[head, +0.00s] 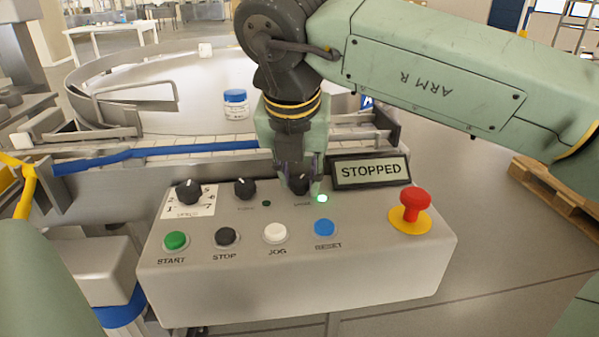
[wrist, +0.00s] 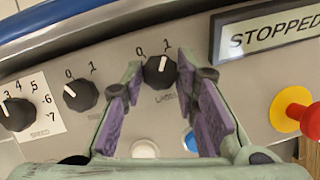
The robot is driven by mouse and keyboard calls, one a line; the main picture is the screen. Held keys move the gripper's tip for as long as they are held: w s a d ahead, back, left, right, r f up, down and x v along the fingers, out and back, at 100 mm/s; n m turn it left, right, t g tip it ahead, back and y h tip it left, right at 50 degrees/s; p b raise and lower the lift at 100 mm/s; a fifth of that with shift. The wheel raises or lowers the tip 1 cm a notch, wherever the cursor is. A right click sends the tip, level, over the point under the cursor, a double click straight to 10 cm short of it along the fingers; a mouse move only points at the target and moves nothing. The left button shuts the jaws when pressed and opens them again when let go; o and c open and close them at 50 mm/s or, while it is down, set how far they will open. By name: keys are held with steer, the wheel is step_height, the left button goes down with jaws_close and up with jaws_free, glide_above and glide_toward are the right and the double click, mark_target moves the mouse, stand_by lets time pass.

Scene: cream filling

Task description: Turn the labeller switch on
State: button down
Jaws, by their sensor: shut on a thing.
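The labeller switch (wrist: 159,73) is a black round knob with marks 0 and 1 above it, on the sloped grey control panel (head: 290,275). Its white pointer line points up and slightly right, towards the 1. My gripper (wrist: 160,68) has one purple-padded finger on each side of the knob and is shut on it. In the head view my gripper (head: 302,186) reaches down from above and hides most of the knob. A green lamp (head: 322,198) beside the knob is lit.
A STOPPED display (head: 369,170) stands close to the right of my gripper. A red emergency button (head: 415,204) is further right. To the left are a second black knob (head: 245,188) with a dark lamp and the speed dial (head: 189,192). Coloured buttons line the front.

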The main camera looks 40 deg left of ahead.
steer(key=c, duration=1.3)
jaws_free()
steer(key=v, duration=1.2)
steer(key=shift+s, duration=0.1)
